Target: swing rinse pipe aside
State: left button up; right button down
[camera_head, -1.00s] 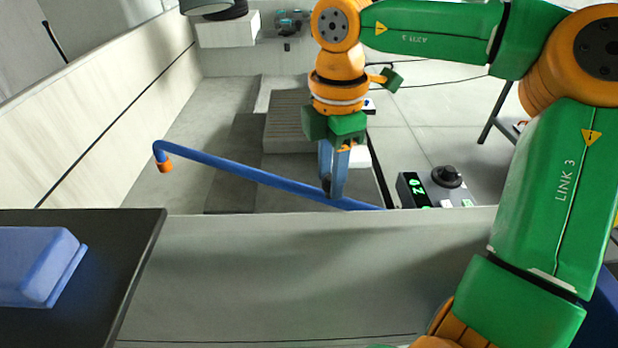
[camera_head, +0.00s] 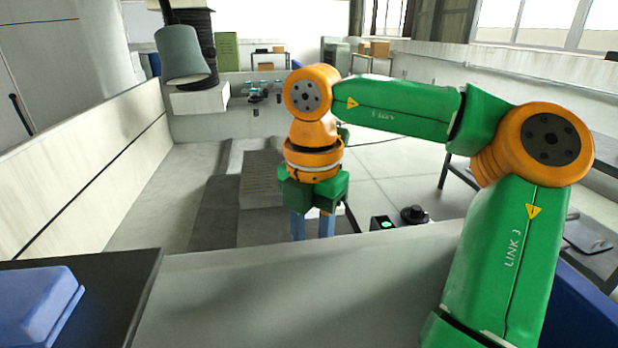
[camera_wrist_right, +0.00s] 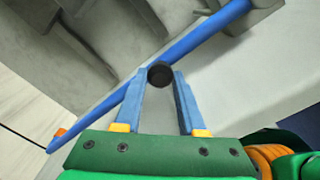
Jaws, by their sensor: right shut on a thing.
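A black round knob (camera_wrist_right: 160,74) sits at the pipe. My right gripper (camera_wrist_right: 163,80) is shut on this knob, with one blue finger on each side. In the head view my right gripper (camera_head: 312,227) points down behind the near grey wall, its fingertips partly hidden by that wall. The pipe is hidden in the head view. My left gripper is not in view.
A pale wall (camera_head: 90,165) bounds the tank on the left. A near grey ledge (camera_head: 300,290) crosses the front. A blue block (camera_head: 35,300) lies on a dark slab (camera_head: 120,275) at front left. A grey machine head (camera_head: 182,55) hangs at the back. A control box with a black knob (camera_head: 413,214) is right of the gripper.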

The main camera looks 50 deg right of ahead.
dwell(0.3)
jog(key=c, duration=0.5)
grip_release()
jog(key=shift+s, duration=0.1)
jog(key=shift+r, duration=0.1)
notch_tip(320, 180, up, 7)
jog(key=shift+a+r+p, duration=0.1)
jog(key=shift+p, duration=0.45)
